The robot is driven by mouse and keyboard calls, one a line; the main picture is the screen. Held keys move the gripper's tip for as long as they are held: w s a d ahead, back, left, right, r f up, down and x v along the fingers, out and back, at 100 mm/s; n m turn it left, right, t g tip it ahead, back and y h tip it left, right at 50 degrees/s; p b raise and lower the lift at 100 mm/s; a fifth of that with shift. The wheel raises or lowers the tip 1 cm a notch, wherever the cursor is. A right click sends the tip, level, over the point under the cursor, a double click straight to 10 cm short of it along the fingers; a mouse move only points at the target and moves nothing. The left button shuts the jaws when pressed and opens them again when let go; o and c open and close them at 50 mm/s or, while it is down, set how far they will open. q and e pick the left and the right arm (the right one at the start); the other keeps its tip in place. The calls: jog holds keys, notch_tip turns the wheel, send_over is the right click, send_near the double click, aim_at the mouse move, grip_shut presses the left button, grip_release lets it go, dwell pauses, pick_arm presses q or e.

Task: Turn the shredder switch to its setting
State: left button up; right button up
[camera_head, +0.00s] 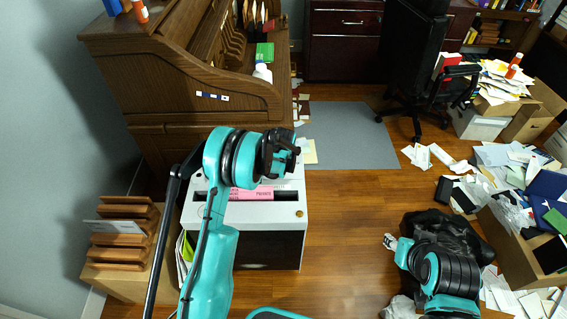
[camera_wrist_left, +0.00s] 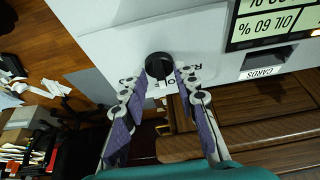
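The shredder (camera_head: 285,205) has a white top, a dark body and a pink label strip, and stands beside the wooden desk. In the left wrist view, its switch is a round black knob (camera_wrist_left: 159,66) on the white panel (camera_wrist_left: 120,45), with letters printed around it partly hidden. My left gripper (camera_wrist_left: 161,78) has its two fingers apart, with tips close to either side of the knob. I cannot tell whether they touch it. In the head view, my left gripper (camera_head: 288,154) is over the shredder's far edge and hides the switch. My right gripper (camera_head: 391,242) is low at the right, its fingers unclear.
The roll-top desk (camera_head: 150,70) stands behind the shredder. A wooden rack (camera_head: 122,240) is at its left. A black bag (camera_head: 445,228) and heaped papers (camera_head: 500,165) crowd the right. The wood floor (camera_head: 345,225) between is clear. A display (camera_wrist_left: 275,22) and cards slot (camera_wrist_left: 267,62) adjoin the knob.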

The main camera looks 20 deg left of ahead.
pick_arm(q)
jog(key=v, duration=1.2)
dwell(0.4)
jog(key=s+r+m+t, duration=0.2)
jog(key=s+r, duration=1.2)
jog(key=s, duration=0.2)
jog(key=s+d+m+t+h, duration=0.1)
jog(key=s, duration=1.4)
jog(key=shift+s+d+f, duration=0.15)
jog(key=shift+s+d, duration=0.15)
jog(key=shift+s, duration=0.1)
jog(key=shift+a, duration=0.1)
